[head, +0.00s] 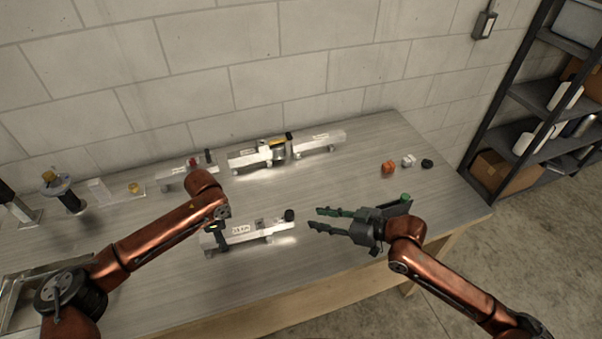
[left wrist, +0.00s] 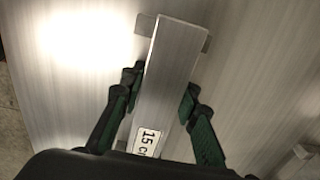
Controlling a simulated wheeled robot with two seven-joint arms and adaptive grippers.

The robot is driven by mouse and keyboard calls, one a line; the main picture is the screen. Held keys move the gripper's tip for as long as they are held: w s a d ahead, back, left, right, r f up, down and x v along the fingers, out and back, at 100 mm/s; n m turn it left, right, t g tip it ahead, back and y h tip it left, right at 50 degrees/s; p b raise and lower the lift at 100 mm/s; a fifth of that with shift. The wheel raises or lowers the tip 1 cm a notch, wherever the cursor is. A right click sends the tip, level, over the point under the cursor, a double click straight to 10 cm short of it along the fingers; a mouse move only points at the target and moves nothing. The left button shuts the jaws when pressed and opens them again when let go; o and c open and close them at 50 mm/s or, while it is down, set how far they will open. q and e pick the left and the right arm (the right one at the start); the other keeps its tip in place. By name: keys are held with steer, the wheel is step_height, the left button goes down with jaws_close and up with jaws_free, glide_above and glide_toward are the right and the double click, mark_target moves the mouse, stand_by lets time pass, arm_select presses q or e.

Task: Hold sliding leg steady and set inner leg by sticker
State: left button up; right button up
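The front aluminium leg assembly (head: 270,232) lies on the workbench, with a white sticker (head: 240,230) and a dark knob (head: 289,214) at its right end. I cannot tell clearly where its sliding leg and inner leg meet. My left gripper (head: 218,236) is at the assembly's left end. In the left wrist view, its green fingers (left wrist: 162,85) close against both sides of the metal bar (left wrist: 170,65). My right gripper (head: 322,218) is open and empty, just right of the knob end, fingers pointing left.
A longer aluminium assembly (head: 315,144) and a smaller one (head: 175,176) lie behind. Orange (head: 388,167), white (head: 408,160) and black (head: 427,163) small parts sit at the back right. A metal tray (head: 22,290) is at the left. The bench right of centre is mostly clear.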

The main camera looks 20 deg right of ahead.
arm_select(q)
steer(key=o, duration=0.5)
steer(key=shift+c, duration=0.2)
